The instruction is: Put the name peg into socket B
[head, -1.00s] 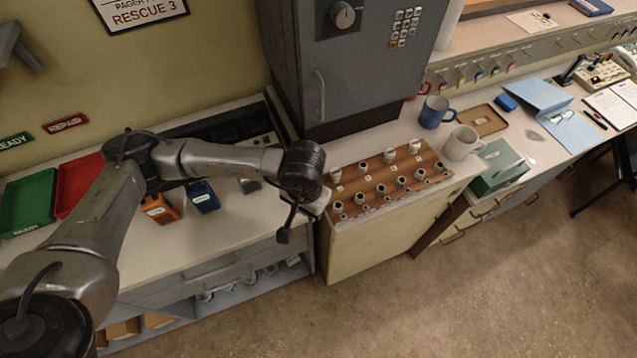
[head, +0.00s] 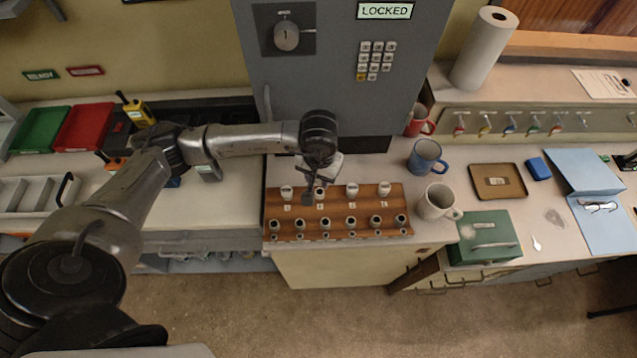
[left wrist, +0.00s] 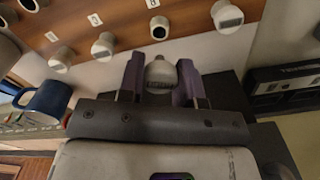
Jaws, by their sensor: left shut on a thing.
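My left gripper (head: 313,190) is over the left half of the wooden peg board (head: 336,209) in the head view. In the left wrist view its two purple fingers (left wrist: 160,82) are shut on a pale rounded name peg (left wrist: 160,73). The head view does not show the held peg clearly. The wooden board also shows at the top of the left wrist view (left wrist: 125,14). It has a back row of white pegs with small label plates, and rows of round sockets in front. The letters are too small to tell which socket is B. My right gripper is not in view.
A grey cabinet (head: 335,75) marked locked stands right behind the board. A white mug (head: 436,203), a blue mug (head: 424,157) and a green box (head: 486,238) are to its right. Red (head: 84,127) and green (head: 42,130) trays lie at the far left.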

